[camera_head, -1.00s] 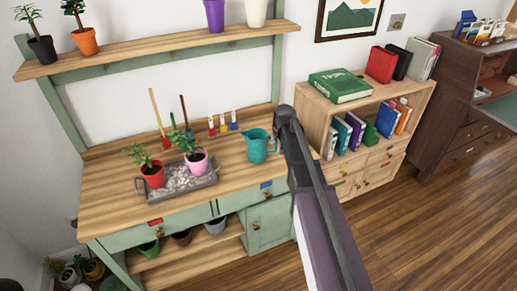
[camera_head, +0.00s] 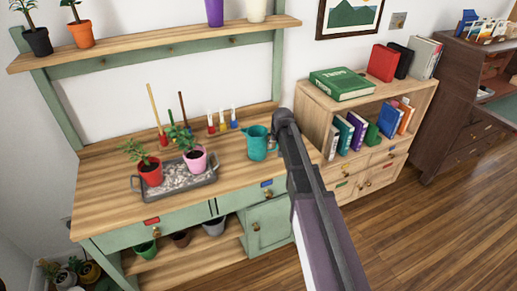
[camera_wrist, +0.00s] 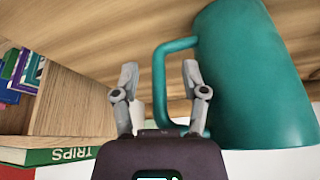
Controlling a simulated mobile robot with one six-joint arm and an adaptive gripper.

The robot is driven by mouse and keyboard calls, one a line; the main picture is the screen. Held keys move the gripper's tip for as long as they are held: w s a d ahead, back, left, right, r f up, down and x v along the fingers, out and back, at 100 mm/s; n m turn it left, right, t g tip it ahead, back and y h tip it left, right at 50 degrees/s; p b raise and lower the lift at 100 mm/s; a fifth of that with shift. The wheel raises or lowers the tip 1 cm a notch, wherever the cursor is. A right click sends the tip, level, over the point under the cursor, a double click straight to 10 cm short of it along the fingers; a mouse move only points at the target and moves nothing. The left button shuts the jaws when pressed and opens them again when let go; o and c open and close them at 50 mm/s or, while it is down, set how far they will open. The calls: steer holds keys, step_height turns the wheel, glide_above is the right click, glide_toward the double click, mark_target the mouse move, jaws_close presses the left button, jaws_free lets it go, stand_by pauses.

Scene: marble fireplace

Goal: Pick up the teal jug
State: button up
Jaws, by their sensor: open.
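The teal jug (camera_head: 257,145) stands upright on the wooden top of the green potting bench (camera_head: 110,205), near its right end. In the wrist view the jug's body (camera_wrist: 255,80) fills the upper right, with its handle to the left. My gripper (camera_wrist: 160,68) is open, with its two fingers on either side of the handle's upright bar. The right finger appears inside the handle loop. I cannot tell whether either finger touches the handle. In the head view my arm passes just right of the jug and hides the gripper.
A grey tray (camera_head: 203,183) with pebbles holds a red pot (camera_head: 151,173) and a pink pot (camera_head: 195,160), left of the jug. Small tools stand at the back. A bookcase (camera_head: 318,95) with books adjoins on the right; a green book (camera_head: 341,83) lies on top.

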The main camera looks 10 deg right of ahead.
steer(key=shift+f, duration=0.15)
stand_by(0.5)
jaws_close()
